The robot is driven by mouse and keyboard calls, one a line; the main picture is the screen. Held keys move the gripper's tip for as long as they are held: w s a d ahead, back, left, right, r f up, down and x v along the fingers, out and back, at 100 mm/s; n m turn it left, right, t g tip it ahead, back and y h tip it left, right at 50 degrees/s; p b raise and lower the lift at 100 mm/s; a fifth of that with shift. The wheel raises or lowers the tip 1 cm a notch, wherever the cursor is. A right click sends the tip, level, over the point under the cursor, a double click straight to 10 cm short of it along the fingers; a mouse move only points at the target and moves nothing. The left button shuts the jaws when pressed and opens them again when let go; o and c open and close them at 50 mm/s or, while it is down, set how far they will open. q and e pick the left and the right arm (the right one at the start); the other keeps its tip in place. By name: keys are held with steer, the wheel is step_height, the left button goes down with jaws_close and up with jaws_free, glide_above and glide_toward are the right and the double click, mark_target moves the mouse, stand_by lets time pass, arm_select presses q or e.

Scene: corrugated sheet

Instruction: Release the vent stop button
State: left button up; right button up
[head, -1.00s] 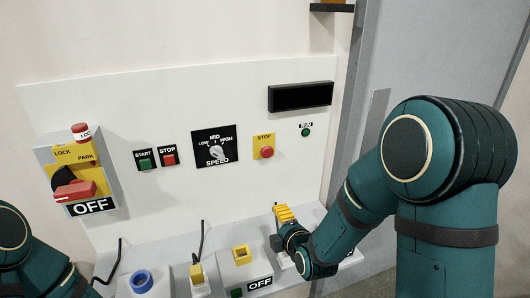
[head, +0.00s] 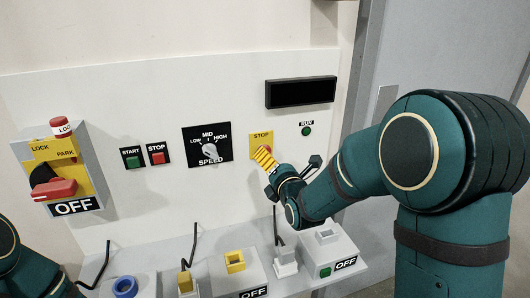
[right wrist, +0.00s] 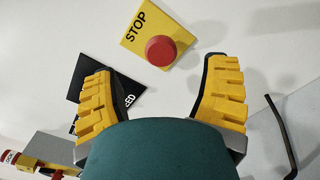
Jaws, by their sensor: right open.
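The yellow STOP plate (head: 260,137) is on the white wall panel, right of the speed dial. Its round red button (right wrist: 161,51) shows fully in the right wrist view, but in the head view my finger mostly covers it. My right gripper (head: 289,162) is in front of the panel, just below and right of the plate. In the right wrist view my right gripper (right wrist: 158,78) has its yellow-padded fingers wide apart with nothing between them. The button lies beyond the fingertips, apart from them. Only part of my left arm shows at the left edge; its gripper is out of view.
A smaller red STOP button (head: 157,157) and a green START button (head: 133,161) sit further left. The speed dial (head: 209,150) is between them and the yellow plate. A lever box (head: 60,180) is at far left. A shelf with sockets and plugs (head: 205,268) juts out below.

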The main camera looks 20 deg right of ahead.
steer(key=w, duration=0.7)
steer(key=shift+a, duration=0.1)
steer(key=shift+s, duration=0.1)
steer(key=c, duration=1.2)
steer(key=shift+s+b, duration=0.6)
steer(key=shift+s, duration=0.05)
steer(key=o, duration=1.2)
steer(key=shift+s, duration=0.1)
steer(key=s, duration=1.2)
steer(key=shift+d, duration=0.2)
